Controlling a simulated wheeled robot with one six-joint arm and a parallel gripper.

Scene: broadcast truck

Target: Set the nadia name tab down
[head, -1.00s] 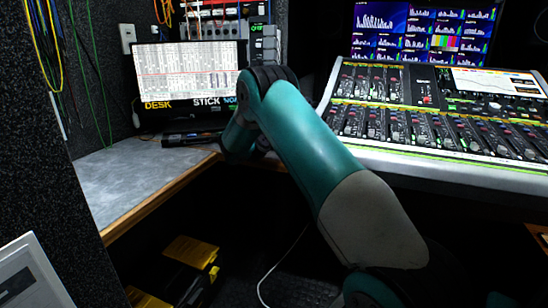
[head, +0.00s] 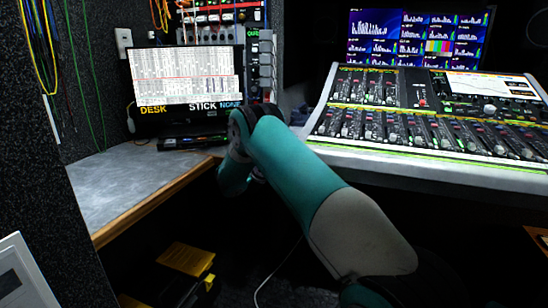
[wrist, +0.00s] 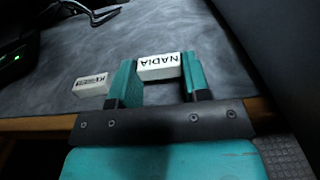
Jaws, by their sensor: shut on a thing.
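The nadia name tab (wrist: 158,67), a small white block with black NADIA lettering that reads upside down, is between the two teal fingers of my gripper (wrist: 160,80) in the wrist view. The gripper is shut on it. The tab is over the grey desk top (wrist: 230,85), inward of the wooden front edge; I cannot tell whether it touches the surface. A second white tab (wrist: 90,84) with dark lettering lies on the desk just left of the left finger. In the head view the gripper and tab are hidden behind my teal arm.
The grey desk (head: 115,185) has free room on its left. A monitor (head: 187,80) with DESK, STICK and NONE labels stands at its back. A dark device (wrist: 15,60) lies left in the wrist view. A mixing console (head: 430,115) is to the right.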

